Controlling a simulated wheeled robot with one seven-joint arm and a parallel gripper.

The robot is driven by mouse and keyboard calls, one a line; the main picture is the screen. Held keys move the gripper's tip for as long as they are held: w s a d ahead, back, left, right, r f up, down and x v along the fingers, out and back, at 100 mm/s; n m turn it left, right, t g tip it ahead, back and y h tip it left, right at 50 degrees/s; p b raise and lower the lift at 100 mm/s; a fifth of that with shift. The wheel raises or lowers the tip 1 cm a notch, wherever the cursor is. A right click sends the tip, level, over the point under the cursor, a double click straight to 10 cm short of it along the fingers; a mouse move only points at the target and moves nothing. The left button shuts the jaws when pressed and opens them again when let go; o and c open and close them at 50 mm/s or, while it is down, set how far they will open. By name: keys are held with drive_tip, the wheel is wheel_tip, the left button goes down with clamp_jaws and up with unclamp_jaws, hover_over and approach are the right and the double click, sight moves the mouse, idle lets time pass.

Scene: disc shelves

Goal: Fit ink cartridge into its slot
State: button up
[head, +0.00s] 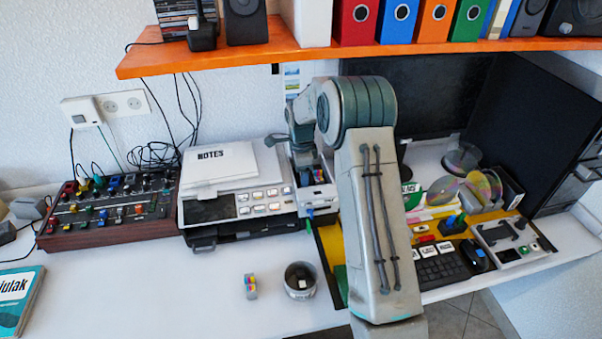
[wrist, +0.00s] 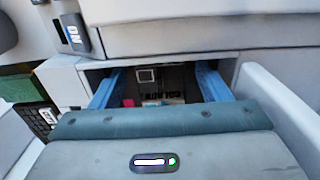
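My gripper (wrist: 160,85) is at the printer's open bay (wrist: 232,70). In the wrist view its two blue fingers stand wide apart inside the bay. A dark surface with small print, a pale square mark and a bit of pink lies low between them. I cannot tell whether this is a seated cartridge or the bay floor. In the head view my arm partly covers the bay of the printer (head: 240,200), where blue and red bits show. A small cartridge-like block (head: 250,287) with coloured patches stands on the white desk, apart from my gripper.
A round pot (head: 300,280) stands beside the small block. A mixer panel (head: 108,210) is left of the printer, and papers marked NOTES (head: 218,160) lie on top of it. An orange shelf (head: 230,60) hangs above.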

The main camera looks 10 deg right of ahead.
wheel_tip(320, 180, up, 8)
drive_tip(key=shift+f+b, duration=0.2)
drive_tip(key=shift+b, duration=0.15)
idle(0.5)
